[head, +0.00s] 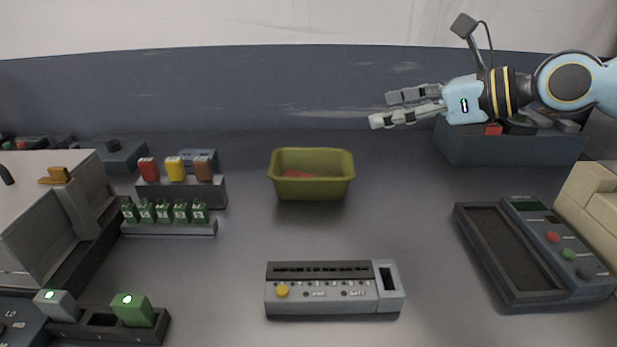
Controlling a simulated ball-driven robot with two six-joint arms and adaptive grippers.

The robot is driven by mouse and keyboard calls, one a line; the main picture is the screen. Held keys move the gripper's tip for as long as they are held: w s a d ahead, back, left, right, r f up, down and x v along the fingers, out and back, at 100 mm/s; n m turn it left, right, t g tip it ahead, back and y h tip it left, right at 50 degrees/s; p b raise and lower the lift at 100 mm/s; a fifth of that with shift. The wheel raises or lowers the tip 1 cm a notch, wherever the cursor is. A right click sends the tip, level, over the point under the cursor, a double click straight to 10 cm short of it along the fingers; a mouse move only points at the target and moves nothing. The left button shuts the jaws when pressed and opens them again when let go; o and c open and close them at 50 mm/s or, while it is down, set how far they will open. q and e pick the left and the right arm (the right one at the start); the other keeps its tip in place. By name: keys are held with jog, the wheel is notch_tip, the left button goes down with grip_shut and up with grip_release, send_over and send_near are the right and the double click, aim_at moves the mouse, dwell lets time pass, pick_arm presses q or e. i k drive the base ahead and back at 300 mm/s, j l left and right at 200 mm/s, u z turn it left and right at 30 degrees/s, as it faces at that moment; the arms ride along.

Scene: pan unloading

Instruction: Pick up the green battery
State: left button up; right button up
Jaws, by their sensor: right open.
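A green block (133,311) with a bright round spot on top, which looks like the green battery, sits upright in a dark holder (98,335) at the front left. A grey block (56,304) with a similar spot sits in the same holder, with an empty slot between them. My right gripper (380,110) is open and empty at the upper right, pointing left. It is above the table and far from the green block. My left gripper is not in view.
An olive bin (312,181) with something red inside stands at the middle back. A rack of small green-and-white pieces (168,229) and a grey device (333,296) stand nearby. A dark tray panel (540,250) is at right. The central table is mostly clear.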

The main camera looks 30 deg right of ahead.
aim_at(136, 310)
jog(key=k+j, duration=1.2)
jog(key=j, duration=0.15)
